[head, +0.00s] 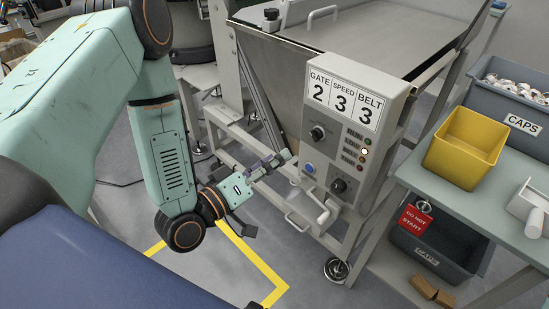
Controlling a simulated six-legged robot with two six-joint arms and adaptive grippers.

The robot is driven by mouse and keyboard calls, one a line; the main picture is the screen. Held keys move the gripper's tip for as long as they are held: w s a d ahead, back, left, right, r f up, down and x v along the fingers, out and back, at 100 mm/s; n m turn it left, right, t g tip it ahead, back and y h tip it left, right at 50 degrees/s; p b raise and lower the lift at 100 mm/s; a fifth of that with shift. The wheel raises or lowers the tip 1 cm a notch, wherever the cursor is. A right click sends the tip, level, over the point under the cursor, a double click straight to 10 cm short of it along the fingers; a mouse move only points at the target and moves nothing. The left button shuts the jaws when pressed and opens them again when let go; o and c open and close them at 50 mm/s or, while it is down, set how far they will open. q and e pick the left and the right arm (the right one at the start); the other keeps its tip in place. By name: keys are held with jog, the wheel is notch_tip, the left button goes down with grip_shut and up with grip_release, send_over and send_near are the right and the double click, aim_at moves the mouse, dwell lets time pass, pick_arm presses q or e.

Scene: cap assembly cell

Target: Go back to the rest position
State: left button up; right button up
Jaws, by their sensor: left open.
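My left arm comes in from the left, and my left gripper (266,190) is open in front of the grey control panel (349,128). Its fingers point right, towards the panel's lower left side, with no object visible between them. Whether a finger touches the panel cannot be told. My right gripper is not in view.
The panel has dials, a blue button (308,168) and a crank handle (318,215). Yellow floor tape (252,262) lies below.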

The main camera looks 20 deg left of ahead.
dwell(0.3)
pick_arm(q)
jog(key=s+f+m+g+y, duration=0.1)
jog(key=s+f+g+y, duration=0.1)
jog(key=s+f+g, duration=0.35)
jog(key=s+f+m+g+y, duration=0.1)
jog(key=s+f+m+g, duration=0.15)
jog(key=f, duration=0.65)
jog(key=s+a+f+g+y, duration=0.1)
jog(key=s+f+g, duration=0.2)
jog(key=s, duration=0.6)
jog(key=s+a+f+m+g+y, duration=0.1)
jog(key=s+f+g+y, duration=0.1)
jog(key=s+g, duration=0.4)
jog(key=s+f, duration=0.1)
jog(key=s, duration=0.3)
jog(key=shift+f, duration=0.15)
